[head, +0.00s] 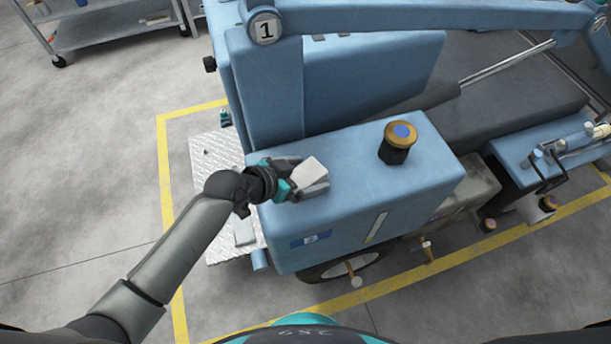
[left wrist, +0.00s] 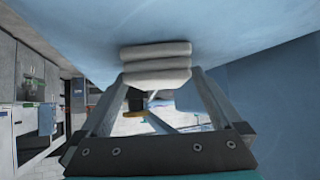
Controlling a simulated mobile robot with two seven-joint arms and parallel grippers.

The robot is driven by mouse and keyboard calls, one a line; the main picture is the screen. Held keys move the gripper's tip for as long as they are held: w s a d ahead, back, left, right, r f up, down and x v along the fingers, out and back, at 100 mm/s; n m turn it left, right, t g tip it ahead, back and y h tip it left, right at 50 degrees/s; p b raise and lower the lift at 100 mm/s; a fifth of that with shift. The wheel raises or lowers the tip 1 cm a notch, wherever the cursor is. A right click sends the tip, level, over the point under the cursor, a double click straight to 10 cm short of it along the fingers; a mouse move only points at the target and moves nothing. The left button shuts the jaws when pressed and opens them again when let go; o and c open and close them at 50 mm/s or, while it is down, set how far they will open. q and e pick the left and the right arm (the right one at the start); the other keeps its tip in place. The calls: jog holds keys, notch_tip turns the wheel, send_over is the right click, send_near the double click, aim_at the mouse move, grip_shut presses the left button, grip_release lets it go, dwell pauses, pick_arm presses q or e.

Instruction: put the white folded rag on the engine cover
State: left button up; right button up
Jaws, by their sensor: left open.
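The white folded rag (head: 311,171) lies on the flat blue engine cover (head: 350,205), near its left side. In the left wrist view the rag (left wrist: 156,62) shows as a stack of folded layers against the blue cover surface (left wrist: 230,30). My left gripper (head: 308,187) is at the rag, low over the cover. Its fingers (left wrist: 158,88) stand apart at the rag's two sides and are open. I cannot tell whether a fingertip still touches the rag. My right gripper is not in view.
A dark cylinder with an orange-yellow cap (head: 400,134) stands on the cover to the right of the rag. A blue boom (head: 430,18) marked 1 crosses above. A metal tread plate (head: 210,160) lies left of the cover. Open floor (head: 90,190) extends left.

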pick_arm(q)
jog(key=c, duration=1.4)
jog(key=shift+r, duration=0.1)
